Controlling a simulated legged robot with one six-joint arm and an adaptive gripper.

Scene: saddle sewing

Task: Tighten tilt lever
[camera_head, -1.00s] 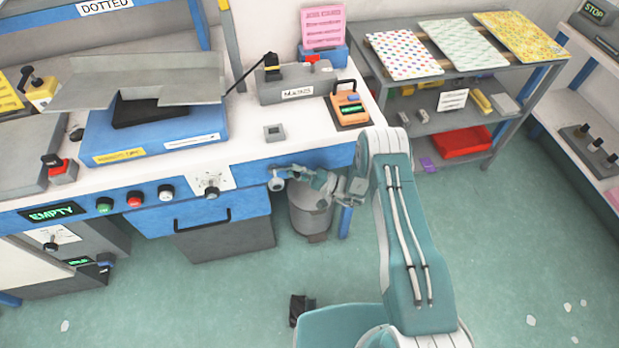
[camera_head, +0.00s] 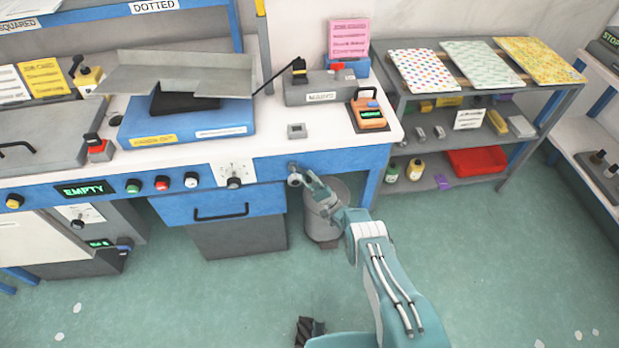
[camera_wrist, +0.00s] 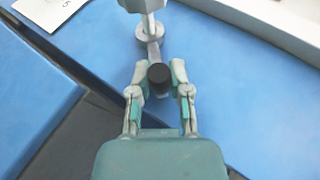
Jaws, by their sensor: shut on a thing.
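The tilt lever (camera_wrist: 158,75) shows in the wrist view as a short grey metal bar with a black knob, below a round metal hub on the blue bench front. My gripper (camera_wrist: 161,68) has its two fingers closed in on either side of the knob end. In the head view my gripper (camera_head: 303,181) is at the blue front rail, right of the white dial plate. There its fingers largely hide the lever, and only a grey round end (camera_head: 294,180) shows at its tip.
A grey bin (camera_head: 325,225) stands under the bench, close behind my arm. A blue drawer (camera_head: 220,206) with a black handle is left of it. A shelf unit (camera_head: 520,147) stands at the right. The green floor in front is mostly clear.

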